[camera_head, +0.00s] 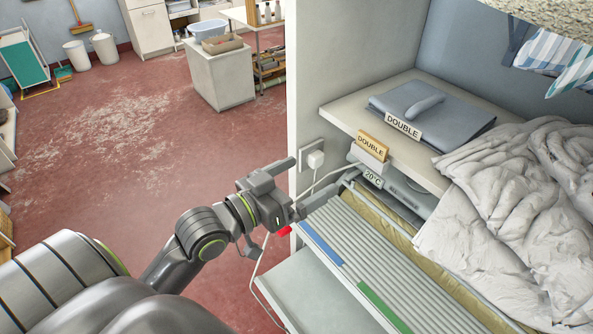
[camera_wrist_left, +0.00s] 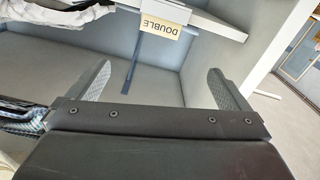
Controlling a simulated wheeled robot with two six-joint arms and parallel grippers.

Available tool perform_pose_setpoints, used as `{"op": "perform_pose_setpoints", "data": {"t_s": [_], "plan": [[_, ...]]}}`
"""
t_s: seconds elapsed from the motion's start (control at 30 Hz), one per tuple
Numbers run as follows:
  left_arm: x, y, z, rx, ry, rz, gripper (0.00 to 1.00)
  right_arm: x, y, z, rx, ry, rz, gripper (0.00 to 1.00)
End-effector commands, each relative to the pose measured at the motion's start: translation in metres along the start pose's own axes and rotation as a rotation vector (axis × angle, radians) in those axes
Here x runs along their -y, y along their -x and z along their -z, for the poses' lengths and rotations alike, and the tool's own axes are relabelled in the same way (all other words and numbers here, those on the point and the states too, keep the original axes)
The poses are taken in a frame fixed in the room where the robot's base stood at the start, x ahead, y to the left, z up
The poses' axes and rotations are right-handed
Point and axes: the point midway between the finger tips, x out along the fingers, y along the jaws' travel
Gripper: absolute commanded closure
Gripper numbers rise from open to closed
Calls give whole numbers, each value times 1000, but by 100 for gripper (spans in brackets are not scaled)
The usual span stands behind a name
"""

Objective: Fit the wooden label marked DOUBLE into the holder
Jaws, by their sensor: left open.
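The wooden label marked DOUBLE (camera_head: 371,145) stands in the slot of a small white holder (camera_head: 368,161) on the front edge of the shelf. Its lower edge is hidden by the holder. The label (camera_wrist_left: 163,27) and holder (camera_wrist_left: 166,10) also show in the left wrist view, turned upside down, beyond the fingers. My left gripper (camera_head: 311,179) is open and empty, to the left of the holder and apart from it. Its two fingers (camera_wrist_left: 159,70) stand wide apart in the left wrist view with nothing between them. My right gripper is not in view.
A grey folded cloth with a white DOUBLE tag (camera_head: 403,125) lies on the shelf (camera_head: 345,112). A 20°C tag (camera_head: 373,178) hangs below the holder. Crumpled white linen (camera_head: 510,215) covers the right side.

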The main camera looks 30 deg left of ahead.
Motion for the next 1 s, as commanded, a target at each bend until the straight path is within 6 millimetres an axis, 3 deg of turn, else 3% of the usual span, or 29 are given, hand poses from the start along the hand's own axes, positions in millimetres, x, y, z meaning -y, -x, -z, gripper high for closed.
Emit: {"op": "perform_pose_setpoints", "data": {"t_s": [0.23, 0.8, 0.93, 1.0], "plan": [[0, 10, 1, 0, 1, 1, 1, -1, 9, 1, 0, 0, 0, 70], [0, 11, 0, 0, 1, 2, 1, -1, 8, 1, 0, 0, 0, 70], [14, 6, -16, 23, 6, 33, 1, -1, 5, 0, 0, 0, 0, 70], [32, 0, -39, 54, 13, 73, 1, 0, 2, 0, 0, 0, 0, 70]]}}
